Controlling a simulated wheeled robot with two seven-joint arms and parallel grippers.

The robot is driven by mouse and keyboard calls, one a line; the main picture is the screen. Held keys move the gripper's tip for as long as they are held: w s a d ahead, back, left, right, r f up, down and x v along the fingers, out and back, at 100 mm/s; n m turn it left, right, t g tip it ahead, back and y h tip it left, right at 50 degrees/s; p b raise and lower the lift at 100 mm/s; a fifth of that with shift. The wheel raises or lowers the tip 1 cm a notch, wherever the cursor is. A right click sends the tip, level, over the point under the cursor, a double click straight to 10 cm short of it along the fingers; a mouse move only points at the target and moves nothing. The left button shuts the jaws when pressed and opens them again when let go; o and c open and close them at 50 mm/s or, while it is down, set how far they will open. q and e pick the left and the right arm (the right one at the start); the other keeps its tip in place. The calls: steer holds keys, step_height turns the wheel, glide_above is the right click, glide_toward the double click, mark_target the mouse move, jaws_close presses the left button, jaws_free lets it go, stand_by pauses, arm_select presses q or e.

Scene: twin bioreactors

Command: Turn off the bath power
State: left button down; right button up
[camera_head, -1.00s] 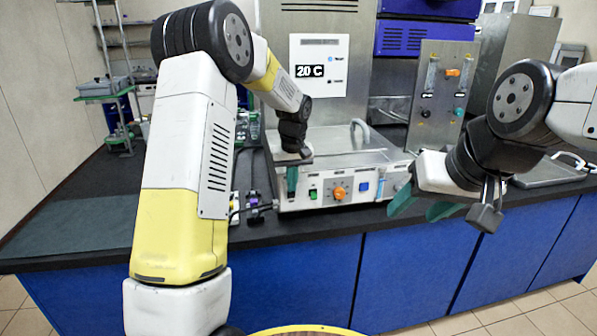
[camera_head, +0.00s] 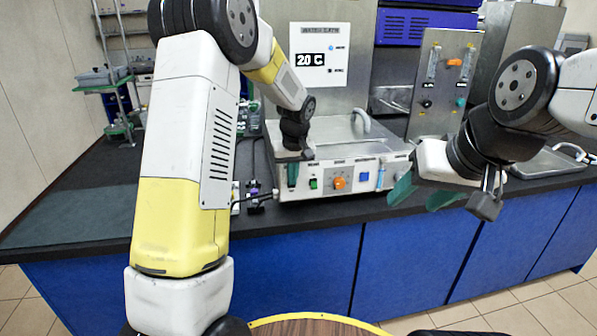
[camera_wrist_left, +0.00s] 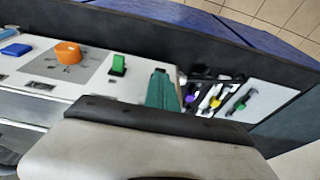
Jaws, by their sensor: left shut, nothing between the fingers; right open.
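The water bath (camera_head: 335,188) is a metal box on the dark bench, its front panel facing me. The panel carries a green switch (camera_head: 313,184), an orange knob (camera_head: 338,183) and a blue button (camera_head: 364,177). The green switch also shows in the left wrist view (camera_wrist_left: 118,65), beside my left gripper. My left gripper (camera_head: 292,176) is shut and empty, pointing down at the panel's left end, just left of the green switch. A small gap shows between them in the wrist view. My right gripper (camera_head: 422,196) is open and empty, in front of the panel's right end.
A white display (camera_head: 318,58) reading 20 C stands behind the bath. A flow panel (camera_head: 442,88) with knobs is at the right. Small coloured items (camera_head: 255,198) lie on the bench left of the bath. The bench's left part is clear.

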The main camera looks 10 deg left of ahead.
arm_select(q)
steer(key=shift+s+d+f+t, duration=0.15)
steer(key=shift+s+f+t, duration=0.55)
steer(key=shift+t, duration=0.2)
steer(key=shift+w+r, duration=0.1)
steer(key=shift+w, duration=0.1)
steer(key=shift+w+a+r, duration=0.2)
steer(key=shift+w+r, duration=0.1)
steer(key=shift+w, duration=0.25)
